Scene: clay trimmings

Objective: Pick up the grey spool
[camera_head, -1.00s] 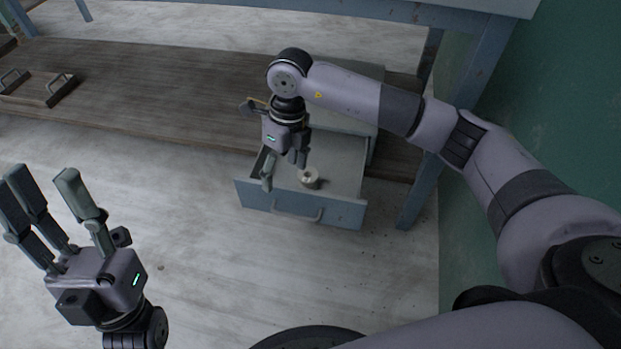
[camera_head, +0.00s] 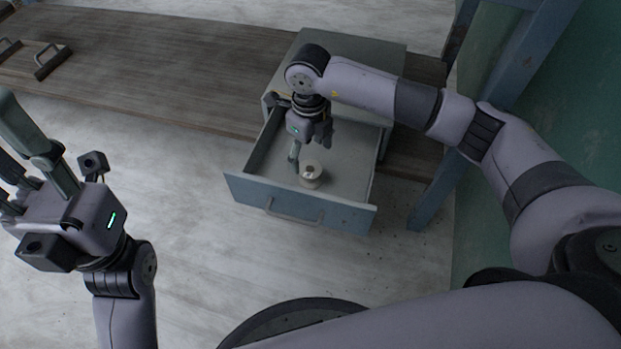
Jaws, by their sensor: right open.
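The grey spool (camera_head: 311,175) is a small pale cylinder standing in the open blue drawer (camera_head: 345,215), near its front wall. My right gripper (camera_head: 308,152) is open and points down into the drawer, just behind and above the spool. One finger shows at the spool's left and others lie behind it. I cannot tell whether any finger touches the spool.
The drawer belongs to a grey-blue cabinet (camera_head: 385,62) standing on a wooden shelf (camera_head: 170,70). A blue table leg (camera_head: 440,185) and a green wall (camera_head: 540,130) stand to the right. Dark handles (camera_head: 48,62) show at upper left. The pale floor (camera_head: 190,230) in front is clear.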

